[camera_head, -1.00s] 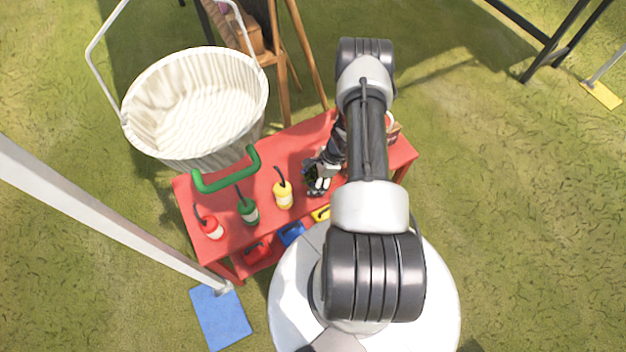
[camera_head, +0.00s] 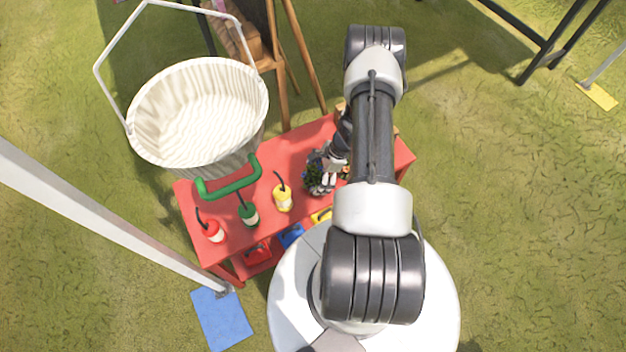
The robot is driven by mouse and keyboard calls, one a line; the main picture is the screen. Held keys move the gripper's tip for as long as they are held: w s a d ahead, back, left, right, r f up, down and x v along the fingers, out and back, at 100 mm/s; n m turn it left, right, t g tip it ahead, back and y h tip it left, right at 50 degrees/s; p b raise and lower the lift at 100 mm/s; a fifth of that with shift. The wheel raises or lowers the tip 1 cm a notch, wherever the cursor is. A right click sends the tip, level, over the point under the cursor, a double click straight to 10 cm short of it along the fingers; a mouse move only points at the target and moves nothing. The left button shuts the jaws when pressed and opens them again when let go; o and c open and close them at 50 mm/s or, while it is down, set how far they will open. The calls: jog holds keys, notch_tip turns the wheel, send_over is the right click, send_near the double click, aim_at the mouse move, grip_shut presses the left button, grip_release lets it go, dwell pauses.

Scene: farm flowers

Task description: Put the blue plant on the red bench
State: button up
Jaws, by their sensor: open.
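The red bench (camera_head: 278,160) stands in front of my base, with bottles on its top and coloured items on its lower shelf. My gripper (camera_head: 323,184) is low over the bench top, right of the yellow bottle, partly covered by my arm. A small dark leafy plant with bluish spots (camera_head: 312,178) shows at the gripper's fingers, on or just above the bench top. The jaws are open; whether the fingers touch the plant cannot be told.
A yellow bottle (camera_head: 283,197), a green bottle (camera_head: 248,214) and a red bottle (camera_head: 212,231) stand on the bench's left part. A large white basket (camera_head: 200,110) with a raised handle is behind them. A white pole (camera_head: 110,225) slants at left.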

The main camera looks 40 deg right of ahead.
jog(key=p+v, duration=0.1)
jog(key=v, duration=0.5)
jog(key=shift+r+p, duration=0.35)
jog(key=shift+r, duration=0.05)
jog(key=shift+s+d, duration=0.1)
jog(key=shift+d, duration=0.05)
